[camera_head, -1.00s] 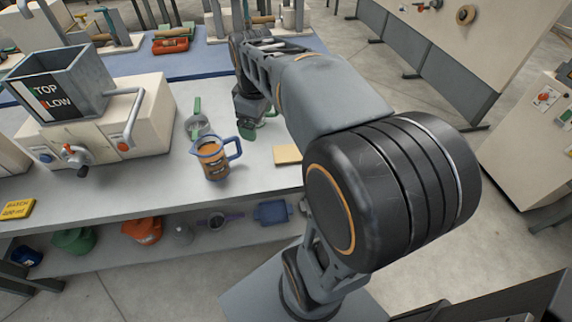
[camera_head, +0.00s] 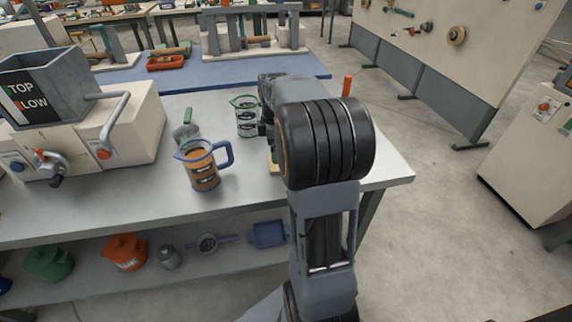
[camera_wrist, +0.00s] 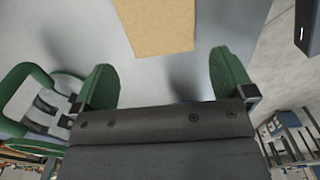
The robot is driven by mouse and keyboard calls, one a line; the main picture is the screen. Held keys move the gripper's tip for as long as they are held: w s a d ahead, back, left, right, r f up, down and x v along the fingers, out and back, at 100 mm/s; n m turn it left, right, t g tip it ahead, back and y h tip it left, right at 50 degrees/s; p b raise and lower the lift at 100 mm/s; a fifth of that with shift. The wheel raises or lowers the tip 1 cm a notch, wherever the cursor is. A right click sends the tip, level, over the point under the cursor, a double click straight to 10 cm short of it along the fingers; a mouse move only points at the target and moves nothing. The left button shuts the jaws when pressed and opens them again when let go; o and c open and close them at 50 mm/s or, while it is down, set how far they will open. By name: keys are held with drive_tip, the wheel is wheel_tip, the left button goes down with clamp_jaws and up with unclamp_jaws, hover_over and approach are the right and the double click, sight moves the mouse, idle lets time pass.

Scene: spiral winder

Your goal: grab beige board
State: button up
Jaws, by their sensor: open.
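The beige board (camera_wrist: 155,24) lies flat on the grey table in the wrist view, ahead of my fingertips and cut off by the top edge. In the head view only a sliver of the beige board (camera_head: 274,168) shows, the rest hidden behind my arm. My gripper (camera_wrist: 162,80) is open and empty, its two green fingers spread apart, with the board beyond and between them. In the head view my gripper is mostly hidden behind my arm.
A green-handled measuring jug (camera_wrist: 38,98) stands close left of my gripper; it also shows in the head view (camera_head: 246,118). A blue-handled jug with brown contents (camera_head: 202,168) and a green-handled strainer (camera_head: 186,130) stand further left. The grey table's (camera_head: 385,172) right end is bare.

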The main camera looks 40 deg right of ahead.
drive_tip(key=shift+a+f+b, duration=0.2)
drive_tip(key=shift+f+b, duration=0.4)
drive_tip(key=shift+f, duration=2.15)
drive_tip(key=c, duration=0.7)
drive_tip(key=shift+r, duration=0.1)
drive_tip(key=shift+c, duration=0.2)
